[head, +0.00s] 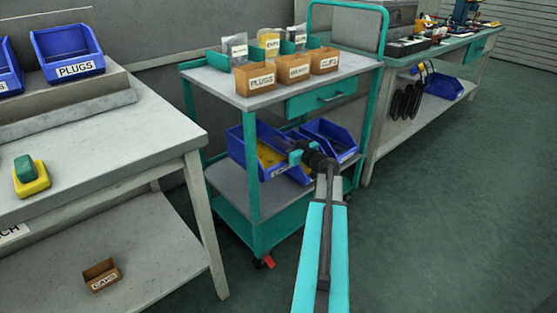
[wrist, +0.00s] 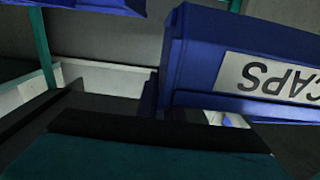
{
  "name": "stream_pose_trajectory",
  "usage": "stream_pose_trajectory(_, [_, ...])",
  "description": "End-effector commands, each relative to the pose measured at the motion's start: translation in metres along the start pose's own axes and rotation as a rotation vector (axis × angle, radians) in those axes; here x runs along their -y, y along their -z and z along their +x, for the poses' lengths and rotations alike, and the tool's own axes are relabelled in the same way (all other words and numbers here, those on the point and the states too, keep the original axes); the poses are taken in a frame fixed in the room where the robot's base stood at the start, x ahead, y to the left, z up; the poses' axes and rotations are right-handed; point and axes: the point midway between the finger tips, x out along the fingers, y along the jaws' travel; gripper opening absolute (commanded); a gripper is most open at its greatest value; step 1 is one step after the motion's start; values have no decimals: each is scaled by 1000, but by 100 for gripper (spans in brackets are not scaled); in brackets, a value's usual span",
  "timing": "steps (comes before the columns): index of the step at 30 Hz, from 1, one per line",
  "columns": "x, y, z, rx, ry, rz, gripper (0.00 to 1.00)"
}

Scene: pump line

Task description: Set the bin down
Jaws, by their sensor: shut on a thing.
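A blue bin (head: 240,148) with yellow contents is over the middle shelf of the teal cart (head: 252,215). My gripper (head: 297,153) is at its right side and appears shut on it. In the wrist view a blue bin (wrist: 195,65) labelled CAPS, upside down, fills the upper right, close to my gripper; it appears to be the same bin. The grip itself is mostly hidden, and I cannot tell whether the bin's underside touches the shelf. A second blue bin (head: 335,138) is just right of my gripper.
The cart's top (head: 220,82) holds brown boxes (head: 293,70) and small bags. A grey table (head: 95,140) stands at left with blue PLUGS bins (head: 68,50). A workbench (head: 430,58) stands behind at right. The floor (head: 450,220) at right is clear.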

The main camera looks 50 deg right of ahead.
Motion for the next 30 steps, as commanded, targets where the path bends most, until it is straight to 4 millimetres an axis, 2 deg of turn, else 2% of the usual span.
stream_pose_trajectory(10, [15,-2,10,-2,22,3,0])
stream_pose_trajectory(21, [21,-43,14,-2,29,4,0])
stream_pose_trajectory(30, [21,-49,14,-3,30,2,0])
